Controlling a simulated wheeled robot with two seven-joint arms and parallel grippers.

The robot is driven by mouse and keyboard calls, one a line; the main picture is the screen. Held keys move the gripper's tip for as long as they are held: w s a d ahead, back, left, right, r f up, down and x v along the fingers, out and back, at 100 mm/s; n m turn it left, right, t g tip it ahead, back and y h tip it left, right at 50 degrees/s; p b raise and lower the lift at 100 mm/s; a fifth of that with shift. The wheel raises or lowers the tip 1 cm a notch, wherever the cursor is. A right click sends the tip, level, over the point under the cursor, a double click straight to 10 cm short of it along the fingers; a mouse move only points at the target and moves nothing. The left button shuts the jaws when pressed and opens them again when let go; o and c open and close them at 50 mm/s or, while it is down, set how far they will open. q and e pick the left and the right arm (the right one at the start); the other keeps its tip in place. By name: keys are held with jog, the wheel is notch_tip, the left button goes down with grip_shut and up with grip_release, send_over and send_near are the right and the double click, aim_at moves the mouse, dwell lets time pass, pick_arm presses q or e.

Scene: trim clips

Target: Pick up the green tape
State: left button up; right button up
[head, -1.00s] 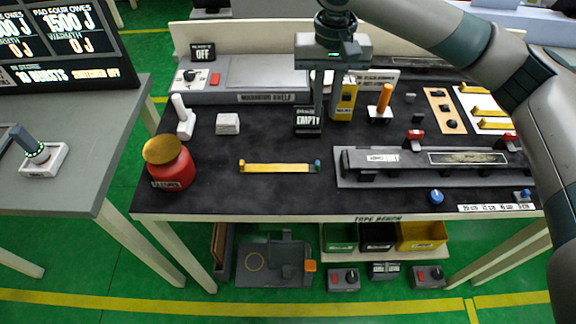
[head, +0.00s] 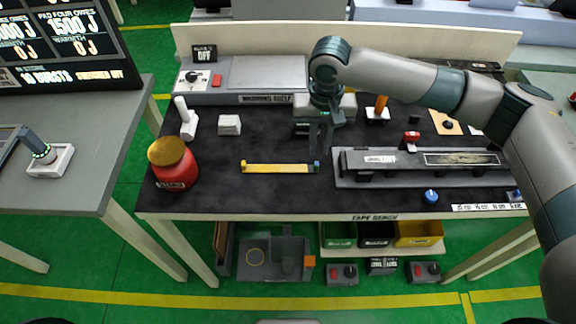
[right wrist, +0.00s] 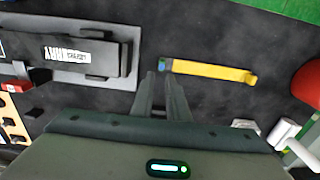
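A yellow strip (head: 275,168) lies flat on the dark tabletop, with a small blue-and-green piece (head: 317,166) at its right end. The strip (right wrist: 210,71) and the blue-and-green end piece (right wrist: 165,64) also show in the right wrist view. I cannot tell whether this end piece is the green tape; no other clear green tape shows. My right gripper (head: 320,150) points down just behind that end, fingers apart and empty. In the right wrist view its fingertips (right wrist: 161,75) are close to the end piece, apparently not around it. My left gripper is not in view.
A long grey fixture (head: 420,180) stands right of the strip, close to my right gripper. A red jar (head: 174,172) with a yellow lid stands at the left. A white holder (head: 188,128) and white block (head: 229,124) are behind. The front middle tabletop is clear.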

aim_at(317, 162)
jog(key=shift+s+f+p, duration=0.15)
jog(key=shift+f+p, duration=0.3)
notch_tip(317, 162, down, 3)
jog(key=shift+s+a+f+p, duration=0.1)
jog(key=shift+s+p, duration=0.05)
jog(key=shift+p, duration=0.55)
jog(key=shift+f, duration=0.55)
grip_shut()
